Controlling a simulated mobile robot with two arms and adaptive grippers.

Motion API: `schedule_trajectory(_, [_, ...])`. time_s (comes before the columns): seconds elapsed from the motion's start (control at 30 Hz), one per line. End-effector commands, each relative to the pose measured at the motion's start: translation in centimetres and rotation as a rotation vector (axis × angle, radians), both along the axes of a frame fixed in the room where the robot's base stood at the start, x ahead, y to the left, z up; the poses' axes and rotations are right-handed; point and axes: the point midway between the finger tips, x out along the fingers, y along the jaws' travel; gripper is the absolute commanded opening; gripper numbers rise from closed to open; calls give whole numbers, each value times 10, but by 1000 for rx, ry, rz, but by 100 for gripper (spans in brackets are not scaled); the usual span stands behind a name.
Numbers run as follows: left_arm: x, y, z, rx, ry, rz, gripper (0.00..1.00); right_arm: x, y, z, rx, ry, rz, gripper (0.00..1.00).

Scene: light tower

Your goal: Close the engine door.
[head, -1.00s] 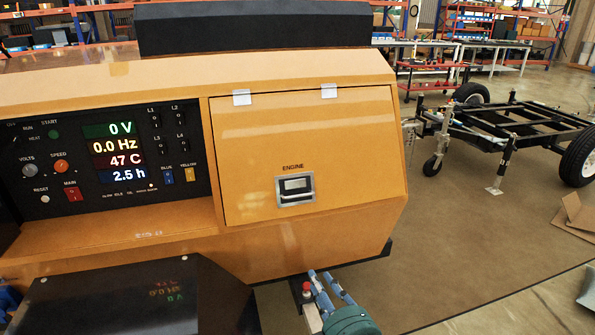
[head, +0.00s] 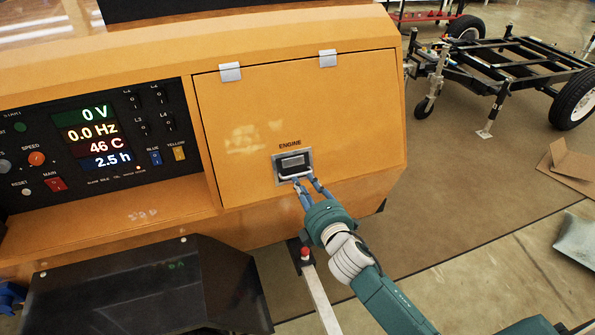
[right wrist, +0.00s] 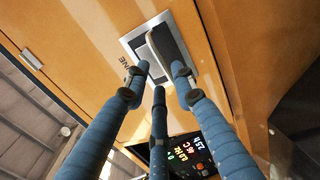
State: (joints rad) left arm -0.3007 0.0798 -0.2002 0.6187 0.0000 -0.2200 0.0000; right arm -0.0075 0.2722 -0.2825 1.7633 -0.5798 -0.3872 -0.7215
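The engine door (head: 345,105) is an orange panel on the light tower's orange housing, hinged along its top by two pale hinges. In the head view it hangs down and looks about flush with the housing; a small gap cannot be ruled out. Its recessed latch (head: 292,165) has a dark handle under the word ENGINE, which also shows in the right wrist view (right wrist: 168,45). My right gripper (head: 308,183) is at the latch's lower edge. Its blue fingers are spread and empty, with tips close to the handle; contact is unclear.
The control panel (head: 90,140) with lit readouts is left of the door. A black ledge (head: 140,285) juts out below it. A red-topped post (head: 305,255) stands below my right gripper. A black wheeled trailer frame (head: 500,65) stands on the open floor at right.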

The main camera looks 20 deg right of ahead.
Motion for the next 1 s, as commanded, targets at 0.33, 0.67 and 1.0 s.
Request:
schedule_trajectory(0.33, [2, 0, 3, 0, -2, 0, 40, 53, 2, -7, 2, -1, 0, 26])
schedule_trajectory(0.67, [2, 0, 3, 0, -2, 0, 40, 59, 2, -9, 2, 0, 1, 26])
schedule_trajectory(1.0, [2, -1, 3, 0, -2, 0, 40, 58, 2, -9, 2, 1, 1, 0])
